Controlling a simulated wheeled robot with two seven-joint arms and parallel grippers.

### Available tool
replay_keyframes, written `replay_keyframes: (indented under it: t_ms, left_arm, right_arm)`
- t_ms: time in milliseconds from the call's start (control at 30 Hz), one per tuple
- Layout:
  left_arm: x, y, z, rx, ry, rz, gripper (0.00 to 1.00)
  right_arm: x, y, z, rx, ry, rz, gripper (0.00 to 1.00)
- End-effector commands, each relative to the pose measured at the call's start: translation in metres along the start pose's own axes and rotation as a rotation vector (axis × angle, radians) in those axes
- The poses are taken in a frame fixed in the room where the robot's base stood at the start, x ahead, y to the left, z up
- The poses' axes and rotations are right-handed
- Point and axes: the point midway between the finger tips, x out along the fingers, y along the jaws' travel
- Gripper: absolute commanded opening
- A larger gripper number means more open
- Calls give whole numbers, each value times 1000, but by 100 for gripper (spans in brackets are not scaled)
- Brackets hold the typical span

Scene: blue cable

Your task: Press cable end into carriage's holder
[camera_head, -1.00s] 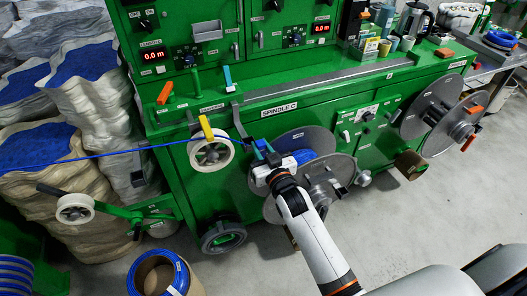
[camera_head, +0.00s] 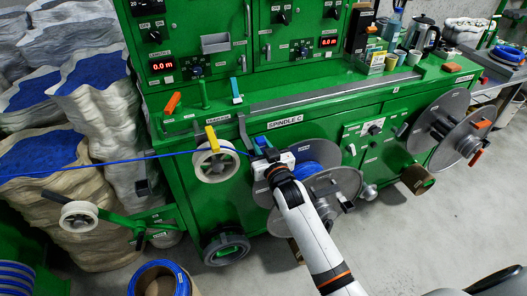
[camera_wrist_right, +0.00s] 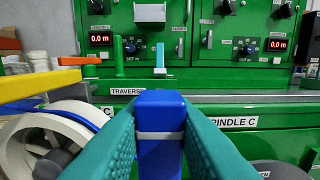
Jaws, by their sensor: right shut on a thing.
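My right gripper (camera_head: 263,145) is at the front of the green cabinet, just below the SPINDLE C label. In the wrist view its teal fingers (camera_wrist_right: 160,140) are shut on the blue cable end (camera_wrist_right: 160,115), a block with a pale band, standing upright between them. The blue cable (camera_head: 120,161) runs from the left past the white guide pulley (camera_head: 214,162) to the gripper. A grey upright bracket (camera_head: 244,130) hangs at the cabinet edge, beside the gripper. I cannot tell for certain which part is the carriage's holder. My left gripper is not in view.
A large grey reel (camera_head: 327,185) is behind and right of my gripper. A yellow lever (camera_head: 211,137) is over the pulley, and a blue-topped lever (camera_head: 236,90) stands on the cabinet top. Another grey reel (camera_head: 440,125) is farther right.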

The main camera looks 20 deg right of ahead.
Motion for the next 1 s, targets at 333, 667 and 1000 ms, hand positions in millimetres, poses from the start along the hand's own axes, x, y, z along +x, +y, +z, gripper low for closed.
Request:
replay_keyframes:
  t_ms: [333,667,1000]
  left_arm:
    - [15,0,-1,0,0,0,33]
    - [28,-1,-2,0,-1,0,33]
    - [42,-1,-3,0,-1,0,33]
  right_arm:
    - [21,0,-2,0,0,1,0]
    - [41,0,-2,0,-1,1,0]
    - [59,0,-4,1,2,1,0]
